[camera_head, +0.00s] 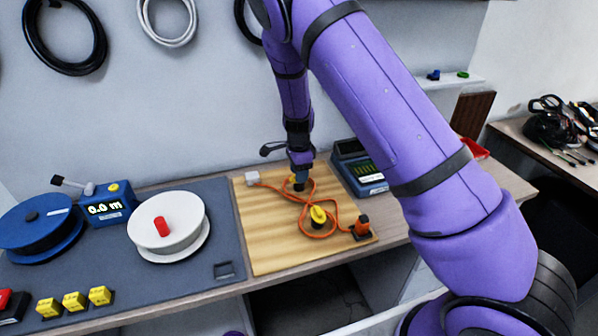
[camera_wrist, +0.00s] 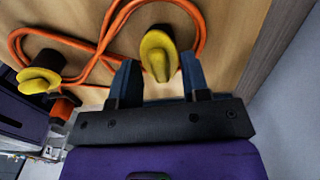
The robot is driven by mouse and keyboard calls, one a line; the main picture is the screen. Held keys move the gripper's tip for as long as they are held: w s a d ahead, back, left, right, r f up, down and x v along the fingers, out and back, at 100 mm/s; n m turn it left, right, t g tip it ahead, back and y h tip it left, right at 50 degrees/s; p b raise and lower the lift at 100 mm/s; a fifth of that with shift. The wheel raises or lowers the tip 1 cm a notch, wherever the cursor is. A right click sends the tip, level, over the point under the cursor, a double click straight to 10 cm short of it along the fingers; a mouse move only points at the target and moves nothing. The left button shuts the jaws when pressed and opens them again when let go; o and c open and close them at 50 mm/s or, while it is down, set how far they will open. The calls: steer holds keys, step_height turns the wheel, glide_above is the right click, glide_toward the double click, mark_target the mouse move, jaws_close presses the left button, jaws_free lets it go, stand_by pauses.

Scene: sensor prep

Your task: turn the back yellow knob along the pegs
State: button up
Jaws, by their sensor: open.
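The back yellow knob (camera_wrist: 158,55) is seen in the wrist view just beyond and between my fingertips. In the head view my gripper (camera_head: 300,183) is over the back of the wooden board (camera_head: 268,240) and hides most of this knob. My gripper (camera_wrist: 160,78) is open, with blue fingers either side of the knob's near end; I cannot tell whether they touch it. The front yellow knob (camera_head: 318,214) stands nearer the board's front and also shows at the left of the wrist view (camera_wrist: 40,75). An orange cable (camera_head: 334,196) loops around both knobs.
A white block (camera_head: 252,178) and an orange-and-black connector (camera_head: 362,228) sit at the cable's ends. A dark blue meter (camera_head: 358,168) stands right of the board. A white reel (camera_head: 180,240) and yellow blocks (camera_head: 74,301) are on the grey mat to the left.

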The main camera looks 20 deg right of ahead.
steer(key=shift+c, duration=0.2)
jaws_close()
steer(key=shift+n, duration=0.3)
steer(key=n, duration=0.3)
steer(key=shift+n, duration=0.3)
steer(key=n, duration=0.4)
steer(key=shift+n, duration=0.3)
steer(key=n, duration=0.4)
steer(key=shift+n, duration=2.5)
